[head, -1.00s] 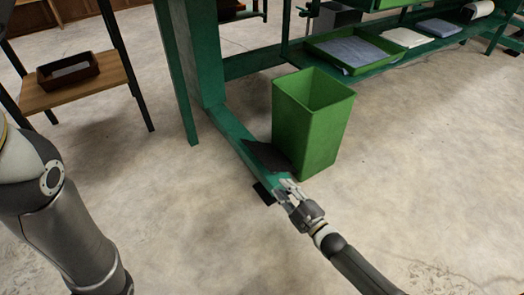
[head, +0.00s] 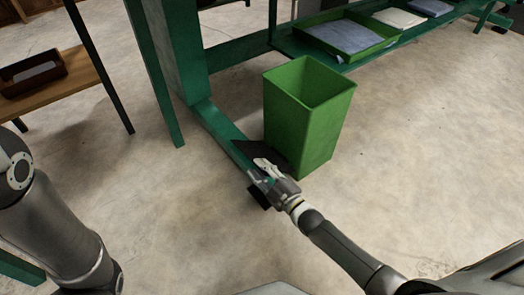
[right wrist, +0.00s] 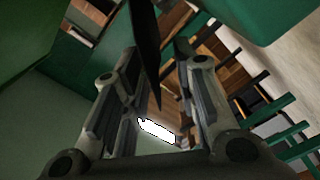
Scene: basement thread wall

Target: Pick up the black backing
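The black backing (head: 259,149) is a thin dark sheet standing tilted between the green foot beam and the green bin in the head view. My right gripper (head: 262,168) is at its near edge and hides its lower part. In the right wrist view the backing (right wrist: 146,42) shows edge-on between the two fingers. It is close to the left finger, with a clear gap to the right finger. The right gripper (right wrist: 158,62) is open. My left arm shows at the left of the head view, but its gripper is out of view.
A green bin (head: 306,125) stands right beside the backing. A green bench beam (head: 219,128) runs along the floor to its left. A wooden shelf (head: 75,82) is at the left, and a green tray (head: 345,50) is at the back. The floor in front is clear.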

